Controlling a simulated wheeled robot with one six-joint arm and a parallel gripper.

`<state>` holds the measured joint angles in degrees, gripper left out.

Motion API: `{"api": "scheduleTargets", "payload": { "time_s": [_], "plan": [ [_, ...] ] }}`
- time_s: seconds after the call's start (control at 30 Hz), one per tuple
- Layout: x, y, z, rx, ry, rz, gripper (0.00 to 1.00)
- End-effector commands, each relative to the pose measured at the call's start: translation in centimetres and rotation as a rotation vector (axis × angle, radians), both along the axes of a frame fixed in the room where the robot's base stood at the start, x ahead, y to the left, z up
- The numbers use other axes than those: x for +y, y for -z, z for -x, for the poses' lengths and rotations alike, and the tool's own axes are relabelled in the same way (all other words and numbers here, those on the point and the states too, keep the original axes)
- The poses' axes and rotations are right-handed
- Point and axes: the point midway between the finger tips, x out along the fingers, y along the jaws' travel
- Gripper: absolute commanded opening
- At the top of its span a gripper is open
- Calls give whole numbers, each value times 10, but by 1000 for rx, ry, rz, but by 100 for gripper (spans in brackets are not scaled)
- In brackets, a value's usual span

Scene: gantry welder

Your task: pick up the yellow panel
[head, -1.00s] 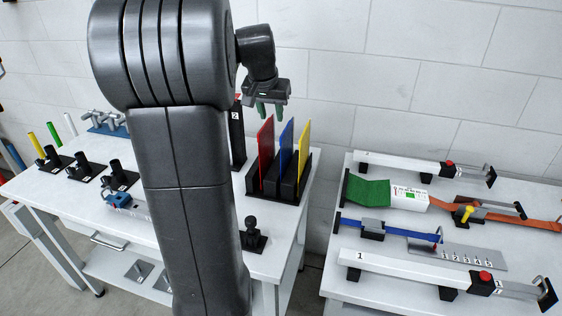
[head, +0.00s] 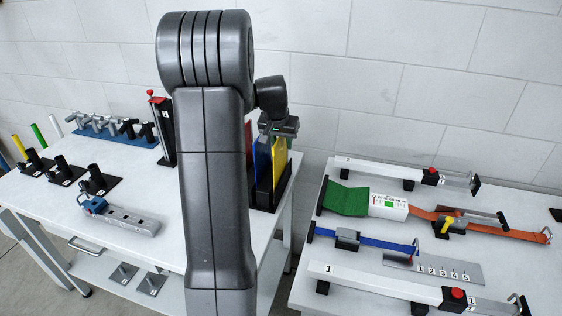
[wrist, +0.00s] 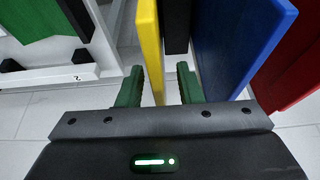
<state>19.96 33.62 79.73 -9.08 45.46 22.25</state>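The yellow panel (head: 279,162) stands upright in a black slotted rack (head: 284,187) on the left table, at the right end of the row of panels. My gripper (head: 277,138) is at its top edge. In the wrist view the yellow panel (wrist: 149,45) reaches between the two green fingers of my open gripper (wrist: 160,88). The left finger is close beside the panel; I cannot tell if it touches. A gap shows between the panel and the right finger. My arm hides part of the rack in the head view.
The blue panel (wrist: 240,40) stands right beside the yellow one, close to my right finger in the wrist view. The red panel (wrist: 296,72) is beyond it. A red-topped black post (head: 162,125) stands left of my arm. The right table holds straps and clamp bars.

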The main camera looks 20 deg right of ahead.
Motion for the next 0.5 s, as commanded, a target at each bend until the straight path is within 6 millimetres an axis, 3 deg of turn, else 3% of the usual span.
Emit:
{"api": "scheduleTargets", "payload": {
  "time_s": [0.27, 0.43, 0.5],
  "plan": [
    [-1, 4, -1, -1, 0, 1, 33],
    [-1, 3, -1, -1, 0, 1, 0],
    [-1, 3, -1, -1, 0, 1, 0]
  ]
}}
